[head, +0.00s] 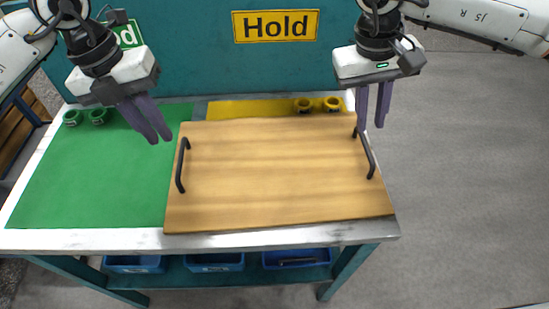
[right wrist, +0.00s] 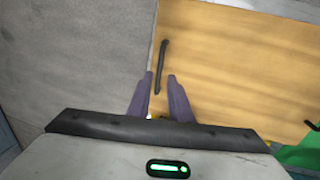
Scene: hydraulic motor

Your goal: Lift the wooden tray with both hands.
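The wooden tray (head: 275,170) lies on the workbench with a dark bar handle on each side. My left gripper (head: 156,132) is above the green mat, up and to the left of the left handle (head: 182,165). Its fingers look slightly apart, with nothing between them. My right gripper (head: 371,122) is over the far end of the right handle (head: 366,155). In the right wrist view, the right gripper (right wrist: 161,80) has its fingers apart, and the right handle (right wrist: 161,62) shows just beyond and between the tips. Contact with the handle cannot be told.
A green mat (head: 80,185) covers the bench's left part, with green rings (head: 98,116) at the back. A yellow mat (head: 250,109) with yellow rings (head: 332,104) lies behind the tray. A "Hold" sign (head: 275,26) is on the back panel. Blue bins (head: 215,262) sit below.

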